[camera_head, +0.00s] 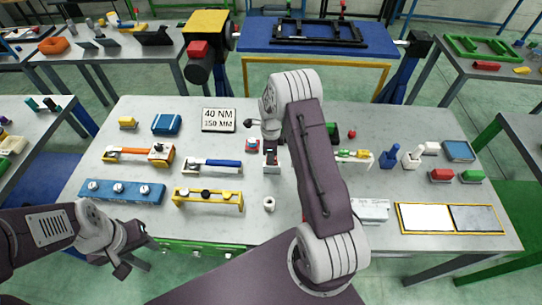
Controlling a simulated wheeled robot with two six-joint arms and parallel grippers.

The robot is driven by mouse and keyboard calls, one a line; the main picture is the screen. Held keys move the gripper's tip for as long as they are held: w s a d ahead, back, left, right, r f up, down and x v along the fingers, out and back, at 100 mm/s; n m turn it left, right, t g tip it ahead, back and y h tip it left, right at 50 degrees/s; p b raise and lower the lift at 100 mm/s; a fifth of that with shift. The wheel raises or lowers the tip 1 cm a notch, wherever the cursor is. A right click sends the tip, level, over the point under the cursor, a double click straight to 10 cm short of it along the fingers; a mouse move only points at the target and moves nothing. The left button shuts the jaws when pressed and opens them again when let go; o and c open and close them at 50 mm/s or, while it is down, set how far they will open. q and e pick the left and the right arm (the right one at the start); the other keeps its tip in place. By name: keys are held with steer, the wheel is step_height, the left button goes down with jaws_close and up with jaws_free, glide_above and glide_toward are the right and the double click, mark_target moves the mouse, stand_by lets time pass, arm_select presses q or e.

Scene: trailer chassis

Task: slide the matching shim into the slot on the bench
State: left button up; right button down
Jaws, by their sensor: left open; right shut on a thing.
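My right gripper (270,150) points down over the middle of the bench (320,112). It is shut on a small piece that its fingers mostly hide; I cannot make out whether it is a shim. A small white block (271,168) shows right below the fingers; I cannot tell whether the held piece touches it or whether it has a slot. A small red and blue item (252,145) lies just left of the fingers. My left gripper (125,264) is open and empty, low in front of the bench's left front edge.
A "40 NM 150 MM" sign (219,119) stands behind. A yellow-framed tray (452,232) lies front right. A white ring (269,204) sits near the front.

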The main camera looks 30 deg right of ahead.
steer(key=shift+f+b, duration=0.3)
steer(key=shift+f, duration=0.1)
steer(key=c, duration=1.2)
jaws_free()
steer(key=o, duration=0.5)
steer(key=shift+o, duration=0.2)
steer(key=shift+r+p, duration=2.75)
steer(key=shift+r, duration=0.8)
